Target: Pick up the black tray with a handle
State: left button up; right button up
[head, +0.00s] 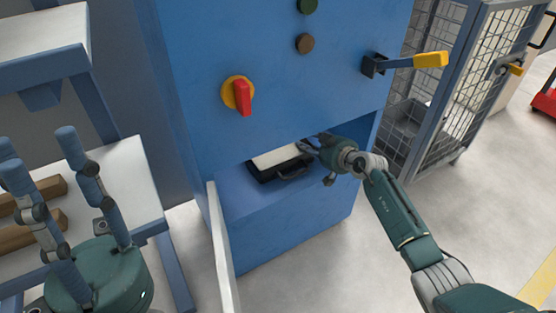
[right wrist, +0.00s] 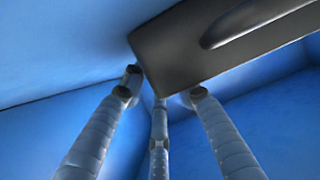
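The black tray (head: 266,174) lies in the open recess of the blue machine, with its dark handle (head: 294,172) at the front and a pale surface inside. My right gripper (head: 308,148) is at the tray's right end, inside the recess opening. In the right wrist view, the tray (right wrist: 190,50) fills the upper right, and the spread fingers (right wrist: 162,88) reach its near corner. Some fingertips are partly hidden by the tray, and no firm hold shows. My left gripper (head: 38,150) is at the lower left, fingers up, spread and empty, away from the tray.
The blue machine (head: 190,95) carries a red-and-yellow switch (head: 241,96) and a yellow-handled lever (head: 430,60). A pale open panel (head: 220,240) stands left of the recess. A wire cage (head: 450,100) is to the right. Brown blocks (head: 35,232) lie on the left table.

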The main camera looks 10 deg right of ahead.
jog(key=shift+r, duration=0.1)
grip_shut()
jog(key=shift+d+r, duration=0.1)
jog(key=shift+r, duration=0.05)
